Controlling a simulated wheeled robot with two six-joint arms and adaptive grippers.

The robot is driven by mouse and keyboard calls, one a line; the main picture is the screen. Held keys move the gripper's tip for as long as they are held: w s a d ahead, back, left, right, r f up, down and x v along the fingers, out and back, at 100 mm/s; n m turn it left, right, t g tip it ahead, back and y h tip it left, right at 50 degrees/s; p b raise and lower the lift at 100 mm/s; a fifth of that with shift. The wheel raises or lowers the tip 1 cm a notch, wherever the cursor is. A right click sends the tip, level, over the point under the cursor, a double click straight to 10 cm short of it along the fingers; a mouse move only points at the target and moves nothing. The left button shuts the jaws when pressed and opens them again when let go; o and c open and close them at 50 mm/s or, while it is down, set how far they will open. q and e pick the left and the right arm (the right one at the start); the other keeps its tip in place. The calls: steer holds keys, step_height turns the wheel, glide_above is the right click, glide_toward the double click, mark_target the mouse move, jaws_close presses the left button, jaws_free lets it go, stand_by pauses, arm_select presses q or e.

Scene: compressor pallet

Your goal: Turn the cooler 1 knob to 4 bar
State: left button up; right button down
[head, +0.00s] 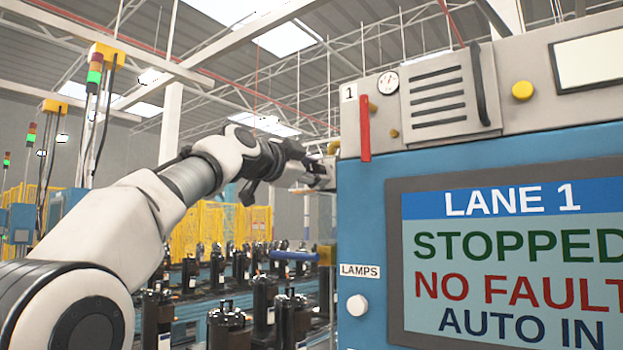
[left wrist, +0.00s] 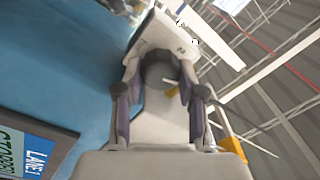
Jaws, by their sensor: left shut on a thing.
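My left arm reaches from the left to the near side of the blue cabinet, and my left gripper (head: 316,176) is small at the cabinet's left edge in the head view. In the left wrist view the gripper (left wrist: 160,88) has its two fingers closed on the sides of a dark grey round knob (left wrist: 160,72). The knob sits in front of a white panel (left wrist: 168,34); a small mark on the panel is too small to read. The knob's setting cannot be read, and in the head view the gripper hides it. My right gripper is not in view.
The blue cabinet (head: 362,225) carries a screen (head: 510,270), a gauge (head: 388,82), a red handle (head: 365,128) and a white button (head: 357,305). Several dark compressors (head: 230,322) stand on the line below my arm. Yellow fencing (head: 215,220) stands behind.

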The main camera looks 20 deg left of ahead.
arm_select(q)
steer(key=shift+a+r+m+b, duration=0.15)
steer(key=shift+m+b, duration=0.15)
steer(key=shift+m, duration=1)
